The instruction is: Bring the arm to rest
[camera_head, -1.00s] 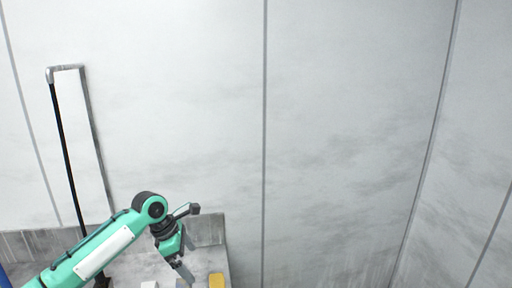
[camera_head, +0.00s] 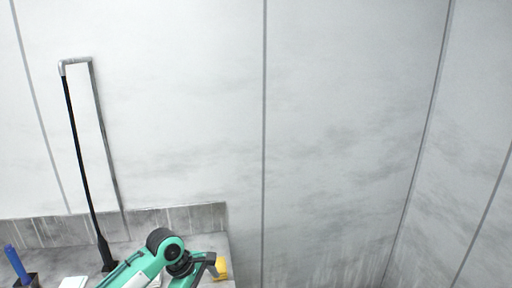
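My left arm comes in at the bottom left in green and white, with a dark joint (camera_head: 165,243). Its wrist bends down over the right end of the grey worktop (camera_head: 60,235). The fingertips are cut off by the bottom edge, so I cannot see whether the gripper is open or shut. A yellow block (camera_head: 222,268) shows just right of the wrist, partly hidden by it. My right arm does not show.
A black rod (camera_head: 83,165) stands in a dark base on the worktop, before a pale wall panel (camera_head: 90,130). A blue-handled thing (camera_head: 16,264) stands in a dark holder at far left. A white item (camera_head: 73,283) lies nearby. The right side is bare wall.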

